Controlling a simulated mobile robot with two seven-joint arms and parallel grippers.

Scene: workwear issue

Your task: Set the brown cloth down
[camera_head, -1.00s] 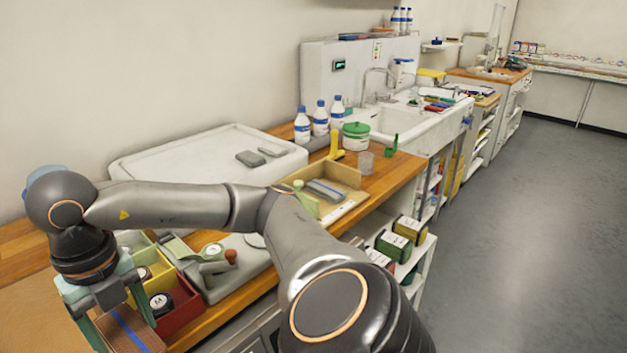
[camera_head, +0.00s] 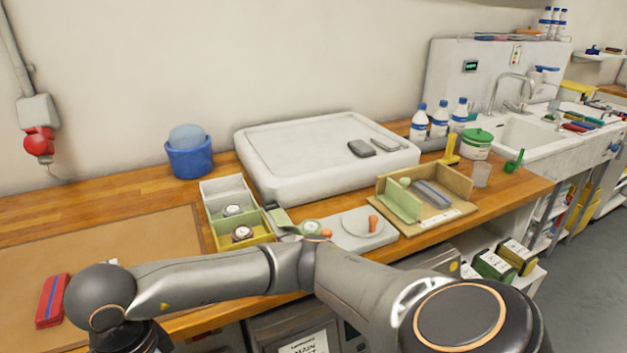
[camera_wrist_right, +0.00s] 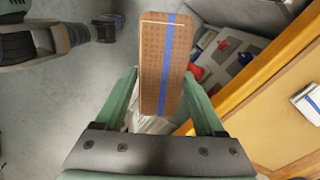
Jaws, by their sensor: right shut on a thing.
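The brown cloth (camera_wrist_right: 155,60) is a flat, folded block with a blue stripe along it. In the right wrist view my right gripper (camera_wrist_right: 160,82) is shut on it, with one green finger at each side. The cloth is held up in the air, with grey floor behind it and the wooden bench edge to its right. In the head view my right arm crosses the bottom, and its gripper and the cloth are below the frame. My left gripper is not in view.
A red cloth (camera_head: 51,302) with a blue stripe lies on the brown mat (camera_head: 130,240), beside my arm. Much of the mat is bare.

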